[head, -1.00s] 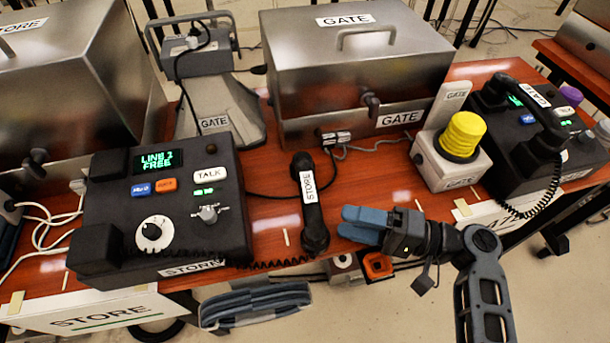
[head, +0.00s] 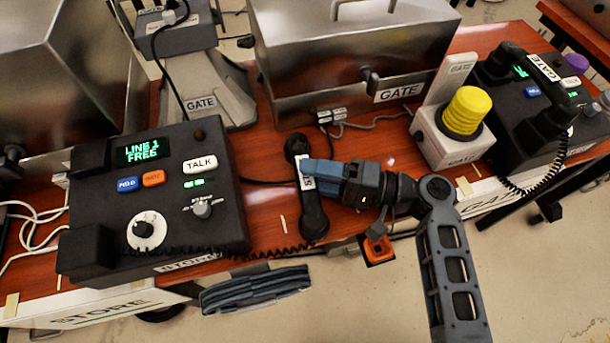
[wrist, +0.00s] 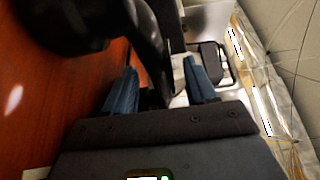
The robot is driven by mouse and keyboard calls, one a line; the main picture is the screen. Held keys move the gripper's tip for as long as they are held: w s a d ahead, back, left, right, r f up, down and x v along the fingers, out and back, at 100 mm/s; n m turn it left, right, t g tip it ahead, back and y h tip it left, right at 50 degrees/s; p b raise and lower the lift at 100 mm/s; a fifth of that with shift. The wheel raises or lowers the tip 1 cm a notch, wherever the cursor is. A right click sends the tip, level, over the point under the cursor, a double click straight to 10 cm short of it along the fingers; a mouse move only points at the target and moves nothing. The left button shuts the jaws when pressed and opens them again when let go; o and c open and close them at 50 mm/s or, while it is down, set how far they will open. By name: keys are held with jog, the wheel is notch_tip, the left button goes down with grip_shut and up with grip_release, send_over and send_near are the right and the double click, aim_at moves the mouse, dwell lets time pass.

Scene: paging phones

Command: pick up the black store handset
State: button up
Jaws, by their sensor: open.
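The black store handset (head: 314,217) lies off its cradle on the red-brown table, right of the black store phone (head: 215,236). Its white label is partly hidden behind my gripper. My gripper (head: 308,172) reaches in from the right, its blue fingers over the middle of the handset. In the wrist view my gripper (wrist: 160,85) has its two blue fingers spread apart, with the handset's dark grip (wrist: 150,45) running between them. I cannot tell whether either finger touches it.
A coiled cord runs from the store phone towards the handset along the table's front edge. A metal gate box (head: 350,60) stands behind. A yellow button (head: 466,112) on a white box and the gate phone (head: 520,130) are to the right. An orange-rimmed item (head: 379,250) sits below the edge.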

jog(key=shift+x, duration=1)
grip_shut()
